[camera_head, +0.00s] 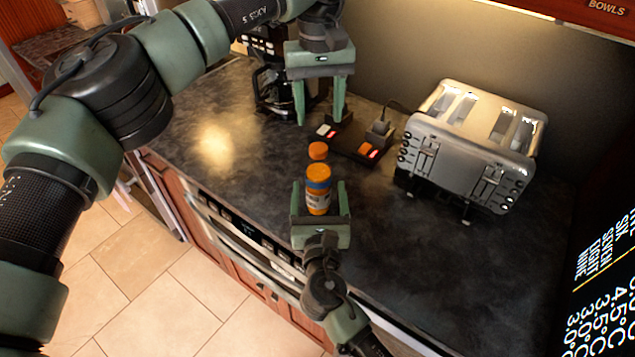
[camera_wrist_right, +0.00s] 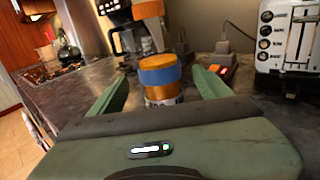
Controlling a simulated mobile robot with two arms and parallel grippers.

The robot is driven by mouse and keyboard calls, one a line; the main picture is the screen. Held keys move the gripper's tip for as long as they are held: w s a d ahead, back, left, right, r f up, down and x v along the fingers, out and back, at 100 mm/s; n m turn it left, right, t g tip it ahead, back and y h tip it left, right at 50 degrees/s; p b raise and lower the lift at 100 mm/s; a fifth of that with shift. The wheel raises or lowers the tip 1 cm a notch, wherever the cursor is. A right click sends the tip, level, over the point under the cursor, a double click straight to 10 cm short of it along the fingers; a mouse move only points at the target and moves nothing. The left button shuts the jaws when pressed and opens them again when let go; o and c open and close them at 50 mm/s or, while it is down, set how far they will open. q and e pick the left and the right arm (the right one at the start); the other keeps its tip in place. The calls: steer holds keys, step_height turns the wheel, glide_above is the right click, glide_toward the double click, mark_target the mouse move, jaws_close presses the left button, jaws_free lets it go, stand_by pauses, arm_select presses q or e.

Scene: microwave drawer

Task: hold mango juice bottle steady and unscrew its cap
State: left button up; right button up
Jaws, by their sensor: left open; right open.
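The mango juice bottle (camera_head: 318,203) stands upright on the dark counter, orange with a blue band and a pale label; it also shows in the right wrist view (camera_wrist_right: 160,76). Its orange cap (camera_head: 318,151) shows above the body, also at the top of the right wrist view (camera_wrist_right: 148,9); I cannot tell whether it is fully seated. My right gripper (camera_head: 320,190) is open, its fingers on either side of the lower bottle, with no clear contact. My left gripper (camera_head: 320,117) is open and empty, fingers pointing down, higher than and behind the bottle.
A silver toaster (camera_head: 478,135) stands to the right. A power strip (camera_head: 350,142) with lit switches and a plug lies behind the bottle. A coffee maker (camera_head: 272,85) stands at the back left. The counter left of the bottle is clear.

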steer(key=shift+w+r, duration=0.35)
steer(key=shift+w, duration=0.15)
steer(key=w, duration=0.6)
steer(key=shift+a+f, duration=0.1)
jaws_close()
